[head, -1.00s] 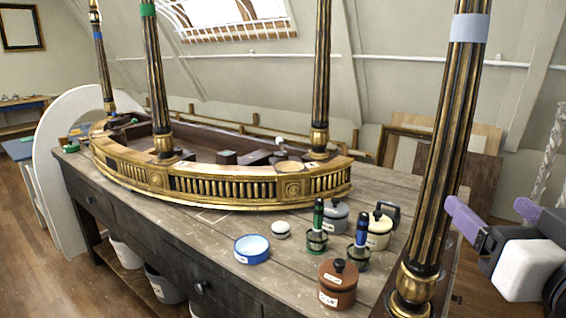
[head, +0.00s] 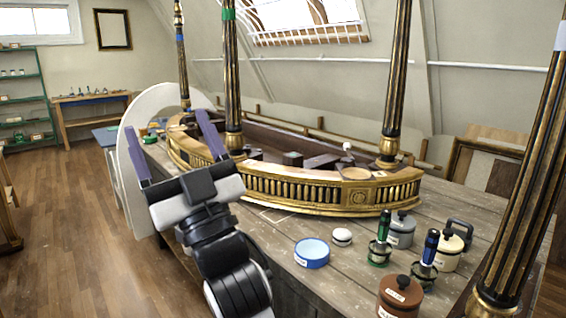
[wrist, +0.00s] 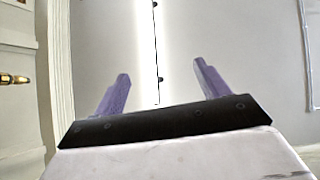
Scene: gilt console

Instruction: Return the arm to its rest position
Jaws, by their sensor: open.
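My gripper (head: 172,150) is in the left half of the head view, raised in front of the left end of the workbench. Its two purple fingers are spread wide apart with nothing between them. The wrist view also shows my gripper (wrist: 160,92) open and empty, with a pale wall and a bright vertical strip beyond it. My arm rises from the bottom of the head view and hides part of the bench's front.
The wooden workbench (head: 470,212) carries a gilt curved console (head: 300,193) with dark-and-gold columns. A blue-rimmed dish (head: 311,253), a small white lidded pot (head: 342,237), several lidded pots and two bottle-like tools stand at the right front. Wooden floor (head: 75,230) is clear at left.

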